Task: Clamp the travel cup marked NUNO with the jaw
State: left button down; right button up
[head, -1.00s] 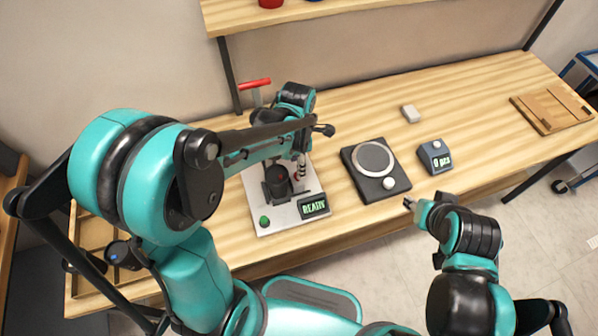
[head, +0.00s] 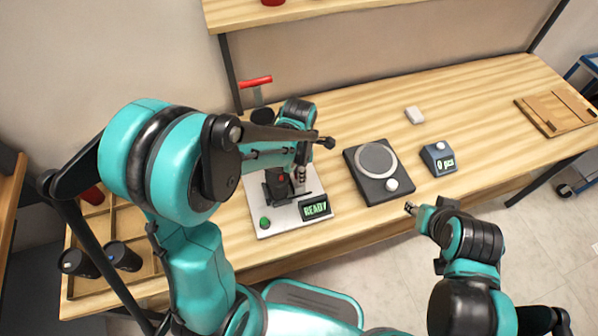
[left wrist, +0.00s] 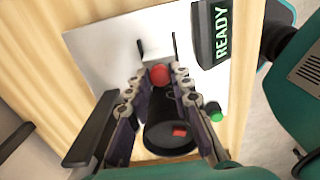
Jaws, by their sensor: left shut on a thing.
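A dark cup (head: 275,189) sits in the marker's fixture on its pale base plate (head: 283,225). It also shows in the left wrist view (left wrist: 168,140), with a small red patch. No name is legible on it. A red ball knob (left wrist: 160,75) stands beside the cup. My left gripper (left wrist: 162,79) is shut on this knob, its fingertips on either side of it.
A READY display (head: 315,208) and green button (head: 264,222) are on the plate. A red-handled lever (head: 256,82) rises behind. A black round-topped device (head: 378,190) and a counter (head: 438,158) stand to the right. Two dark cups (head: 122,256) lie in the left tray.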

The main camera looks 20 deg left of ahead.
aim_at(295, 182)
pick_arm(q)
jog(key=shift+s+a, duration=0.4)
jog(key=shift+a, duration=0.15)
jog(key=c, duration=1.3)
grip_release()
notch_tip(295, 182, up, 12)
